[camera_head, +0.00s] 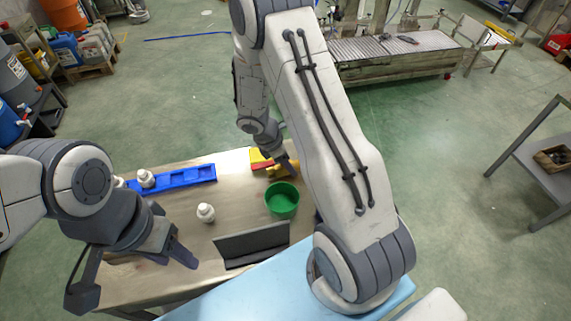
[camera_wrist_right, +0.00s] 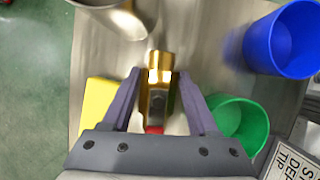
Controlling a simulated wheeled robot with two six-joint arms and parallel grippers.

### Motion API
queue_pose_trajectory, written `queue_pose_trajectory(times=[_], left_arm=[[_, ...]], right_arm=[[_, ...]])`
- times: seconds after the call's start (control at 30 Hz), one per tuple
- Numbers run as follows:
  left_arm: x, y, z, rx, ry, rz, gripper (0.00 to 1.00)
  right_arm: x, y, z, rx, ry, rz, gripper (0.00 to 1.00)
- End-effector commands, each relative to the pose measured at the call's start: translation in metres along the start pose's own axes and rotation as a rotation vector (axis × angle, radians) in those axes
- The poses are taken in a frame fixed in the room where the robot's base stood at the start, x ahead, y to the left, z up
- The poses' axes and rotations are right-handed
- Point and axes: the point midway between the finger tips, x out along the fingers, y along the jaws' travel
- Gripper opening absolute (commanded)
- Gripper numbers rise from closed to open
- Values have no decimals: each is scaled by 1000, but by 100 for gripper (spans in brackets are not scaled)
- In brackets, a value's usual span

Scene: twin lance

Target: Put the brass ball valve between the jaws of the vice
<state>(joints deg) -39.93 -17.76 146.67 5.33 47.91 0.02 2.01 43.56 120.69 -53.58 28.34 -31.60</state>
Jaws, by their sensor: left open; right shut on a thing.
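The brass ball valve (camera_wrist_right: 158,78) is between the fingers of my right gripper (camera_wrist_right: 151,78) in the right wrist view, with its gold end sticking out past the tips. Something red shows at its near end. In the head view my right gripper (camera_head: 284,167) is low over the far side of the table, and the valve is hard to make out there. My left gripper (camera_head: 180,252) is open and empty over the table's near left part. I cannot identify the vice in either view; my right arm covers part of the table.
A green container (camera_head: 282,200) stands near my right gripper; a blue cup (camera_wrist_right: 284,40) shows in the wrist view. A blue tray (camera_head: 190,177), a white bottle (camera_head: 206,212) and a dark upright panel (camera_head: 251,245) stand on the metal table (camera_head: 235,187). A red and yellow item (camera_head: 259,158) lies behind.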

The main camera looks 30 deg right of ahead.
Motion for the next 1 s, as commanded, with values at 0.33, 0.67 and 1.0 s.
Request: queue_pose_trajectory(times=[0.33,0.67,1.0], left_arm=[[0,0,0,0,0,0,50],[2,0,0,0,0,0,50],[-2,0,0,0,0,0,50]], right_arm=[[7,0,-3,0,-1,2,0],[8,0,-4,0,0,1,91],[-8,1,-3,0,0,6,91]])
